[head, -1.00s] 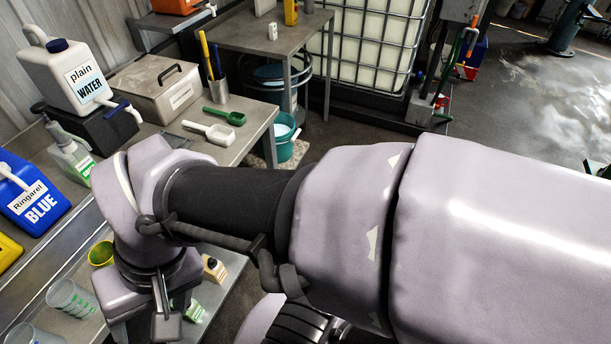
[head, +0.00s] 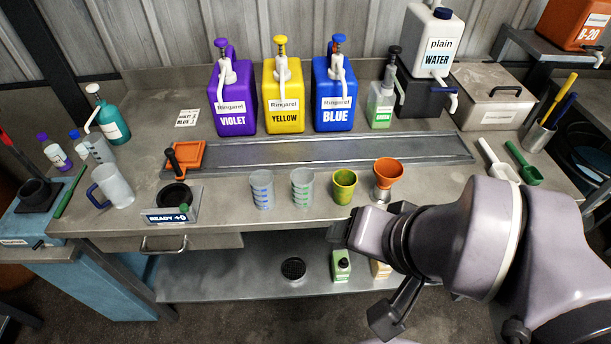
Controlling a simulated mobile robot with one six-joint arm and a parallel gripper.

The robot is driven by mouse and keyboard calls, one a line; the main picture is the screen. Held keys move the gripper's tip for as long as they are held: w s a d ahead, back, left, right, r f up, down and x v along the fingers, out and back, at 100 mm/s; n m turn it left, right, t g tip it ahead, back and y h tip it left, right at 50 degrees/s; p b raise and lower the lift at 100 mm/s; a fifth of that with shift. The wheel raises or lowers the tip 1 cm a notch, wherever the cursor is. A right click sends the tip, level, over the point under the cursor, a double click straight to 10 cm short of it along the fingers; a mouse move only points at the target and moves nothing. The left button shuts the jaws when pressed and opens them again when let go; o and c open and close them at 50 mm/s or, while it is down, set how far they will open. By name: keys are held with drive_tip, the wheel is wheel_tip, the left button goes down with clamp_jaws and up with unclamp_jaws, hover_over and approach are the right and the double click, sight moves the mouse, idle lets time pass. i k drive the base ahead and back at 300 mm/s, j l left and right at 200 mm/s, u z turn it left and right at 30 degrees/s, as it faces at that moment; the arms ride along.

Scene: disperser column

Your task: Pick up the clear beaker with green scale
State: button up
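The clear beaker with green scale (head: 302,188) stands upright on the metal bench, near its front edge. A clear beaker with blue scale (head: 261,190) stands to its left, and a yellow-green cup (head: 343,187) stands to its right, both apart from it. The end of my arm with my gripper (head: 342,231) is at the bench's front edge, to the right of and below the green-scale beaker in the picture, not touching it. The fingers are too small and partly hidden to tell whether they are open or shut.
An orange funnel in a holder (head: 388,178) stands right of the yellow-green cup, close to my arm. A black dish on the READY scale (head: 172,205) is at left. Violet (head: 233,100), yellow (head: 284,98) and blue (head: 335,97) dispensers line the back.

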sight(303, 178)
drive_tip(key=i+j+z, duration=0.2)
drive_tip(key=j, duration=0.2)
drive_tip(key=i+j+z, duration=0.2)
drive_tip(key=j, duration=0.25)
drive_tip(key=j+z, duration=0.2)
drive_tip(key=j, duration=0.2)
